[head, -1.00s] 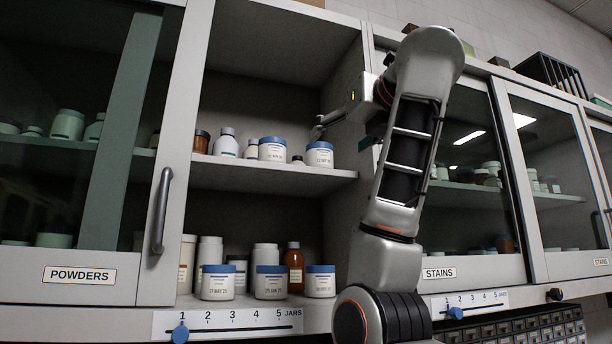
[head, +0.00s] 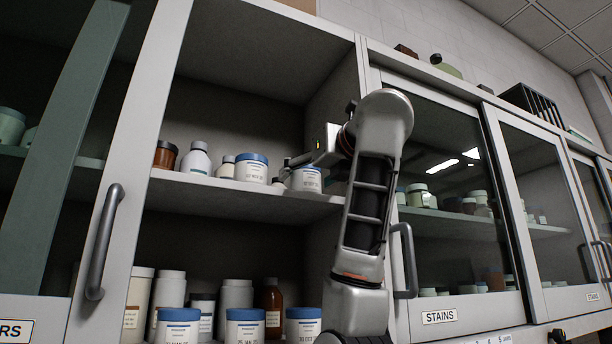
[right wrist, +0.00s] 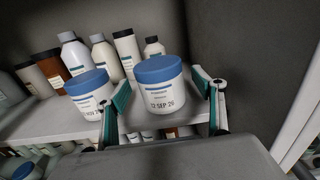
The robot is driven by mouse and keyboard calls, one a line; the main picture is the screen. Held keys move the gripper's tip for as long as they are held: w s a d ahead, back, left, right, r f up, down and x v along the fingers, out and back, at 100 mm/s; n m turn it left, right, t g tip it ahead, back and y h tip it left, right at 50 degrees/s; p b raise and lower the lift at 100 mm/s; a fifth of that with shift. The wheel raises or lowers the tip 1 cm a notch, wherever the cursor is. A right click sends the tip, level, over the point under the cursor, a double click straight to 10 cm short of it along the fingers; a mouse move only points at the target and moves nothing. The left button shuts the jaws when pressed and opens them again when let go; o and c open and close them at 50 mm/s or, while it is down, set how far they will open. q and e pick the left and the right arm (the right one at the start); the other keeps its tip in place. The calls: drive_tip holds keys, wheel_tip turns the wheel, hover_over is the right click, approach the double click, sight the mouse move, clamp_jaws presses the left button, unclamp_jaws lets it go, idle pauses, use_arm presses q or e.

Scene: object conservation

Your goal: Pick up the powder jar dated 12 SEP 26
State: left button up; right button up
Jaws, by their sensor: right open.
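The powder jar, white with a blue lid, shows in the right wrist view (right wrist: 160,88); its label ends in "2 SEP 26", the first digit being hard to read. In the head view the same jar (head: 307,180) stands upright at the right end of the upper shelf. My right gripper (right wrist: 163,92) is open, with one teal-padded finger on each side of the jar; I cannot tell whether either pad touches it. In the head view the right gripper (head: 288,166) reaches in from the right, partly across the jar. My left gripper is not in view.
A similar blue-lidded jar (right wrist: 89,92) stands close on the left, beside the left finger. Several bottles stand behind. The cabinet's side wall (right wrist: 245,45) is near on the right. More blue-lidded jars (head: 178,326) stand on the lower shelf.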

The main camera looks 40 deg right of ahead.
drive_tip(key=shift+x, duration=1.05)
drive_tip(key=c, duration=1.4)
drive_tip(key=shift+o, duration=0.2)
